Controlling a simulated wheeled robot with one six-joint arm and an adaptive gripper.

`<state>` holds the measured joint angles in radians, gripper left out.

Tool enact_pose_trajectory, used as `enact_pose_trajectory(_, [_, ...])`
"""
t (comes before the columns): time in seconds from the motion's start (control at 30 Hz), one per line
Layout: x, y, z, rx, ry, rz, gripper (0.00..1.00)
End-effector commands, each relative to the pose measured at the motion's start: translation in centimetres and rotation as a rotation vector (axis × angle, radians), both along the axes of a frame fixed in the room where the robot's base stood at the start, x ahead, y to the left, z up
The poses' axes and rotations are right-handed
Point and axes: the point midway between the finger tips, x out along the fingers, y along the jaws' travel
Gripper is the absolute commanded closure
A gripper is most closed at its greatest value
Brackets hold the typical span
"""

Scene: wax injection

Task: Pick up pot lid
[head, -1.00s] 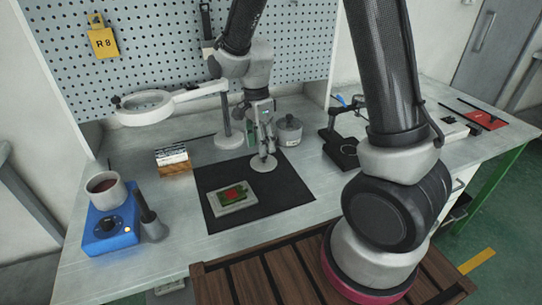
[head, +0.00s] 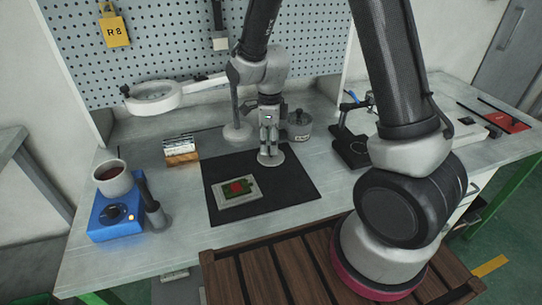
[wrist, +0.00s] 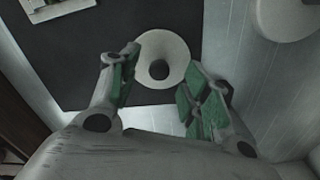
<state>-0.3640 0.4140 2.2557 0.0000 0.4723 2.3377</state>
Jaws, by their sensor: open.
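The pot lid (head: 275,160) is a pale round disc lying on the black mat near its back right corner. In the wrist view, the pot lid (wrist: 177,46) shows a dark round knob (wrist: 159,70) at its middle. My gripper (head: 268,150) points down over the lid. In the wrist view, my gripper (wrist: 161,72) is open, with green-padded fingers on either side of the knob, apart from it. The fingers hide a little of the lid in the head view. I cannot tell the exact height of the fingertips above it.
A grey metal pot (head: 300,126) stands right behind my gripper. The magnifier lamp's base (head: 237,134) is behind left. A green and red piece on a pale block (head: 240,194) lies on the mat (head: 300,190). A blue heater (head: 115,222) stands far left.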

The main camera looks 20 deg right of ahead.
Motion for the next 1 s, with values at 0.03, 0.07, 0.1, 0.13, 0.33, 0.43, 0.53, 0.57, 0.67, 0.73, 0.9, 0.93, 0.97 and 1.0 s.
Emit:
enact_pose_trajectory(0.03, [-0.2,-0.2,-0.9,-0.002,0.004,-0.001,0.53])
enact_pose_trajectory(0.07, [-0.2,-0.4,-1.4,-0.002,0.004,-0.001,0.53])
enact_pose_trajectory(0.1, [-0.2,-0.3,-2.0,-0.001,0.003,0.000,0.53])
enact_pose_trajectory(0.13, [-0.2,-0.3,-2.4,-0.001,0.003,0.000,0.53])
enact_pose_trajectory(0.33, [-0.1,-0.3,-3.3,0.000,0.000,0.001,0.53])
enact_pose_trajectory(0.43, [-0.1,-0.3,-3.3,0.001,0.000,0.001,0.53])
enact_pose_trajectory(0.53, [-0.1,-0.3,-3.3,0.000,0.000,0.001,0.64])
enact_pose_trajectory(0.57, [-0.1,-0.3,-3.3,0.000,0.000,0.001,0.69])
enact_pose_trajectory(0.67, [-0.1,-0.3,-3.3,0.000,0.000,0.001,0.87])
enact_pose_trajectory(0.73, [-0.1,-0.3,-3.3,0.000,0.000,0.001,1.00])
enact_pose_trajectory(0.9, [-0.1,-0.3,-3.3,0.000,0.000,0.001,1.00])
enact_pose_trajectory(0.93, [-0.1,-0.3,-3.3,0.000,0.000,0.002,1.00])
enact_pose_trajectory(0.97, [-0.1,-0.3,-3.3,0.000,0.000,0.002,1.00])
enact_pose_trajectory(1.0, [-0.1,-0.3,-3.2,0.001,-0.001,0.002,1.00])
